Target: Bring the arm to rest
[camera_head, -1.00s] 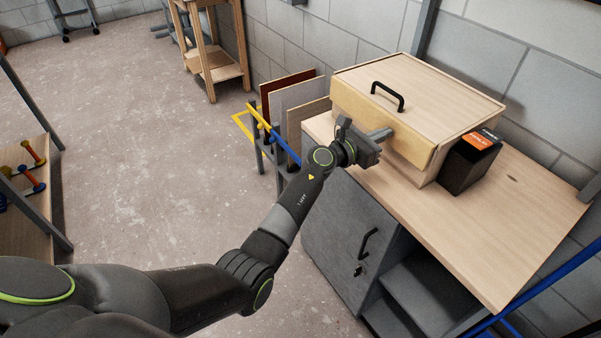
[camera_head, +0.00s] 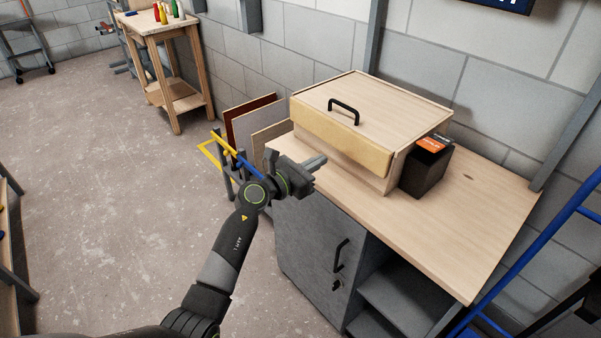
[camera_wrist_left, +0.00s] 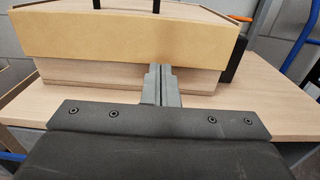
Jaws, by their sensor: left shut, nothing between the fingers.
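My left gripper (camera_head: 316,162) is shut and empty. It is in front of the wooden box (camera_head: 400,100) at the left end of the workbench (camera_head: 450,230). In the left wrist view the two grey fingers (camera_wrist_left: 160,84) are together, pointing at the box's front, and the box's tan front board (camera_wrist_left: 120,38) is beyond them. I cannot tell the exact gap. The box has a lid with a black handle (camera_head: 344,108); the lid looks closed. My right gripper is not in view.
A black box with an orange top (camera_head: 426,165) stands beside the wooden box. Below the bench are a grey cabinet door (camera_head: 315,240) and open shelves. Upright panels (camera_head: 250,125) lean in a rack at the left. The floor (camera_head: 90,150) on the left is clear.

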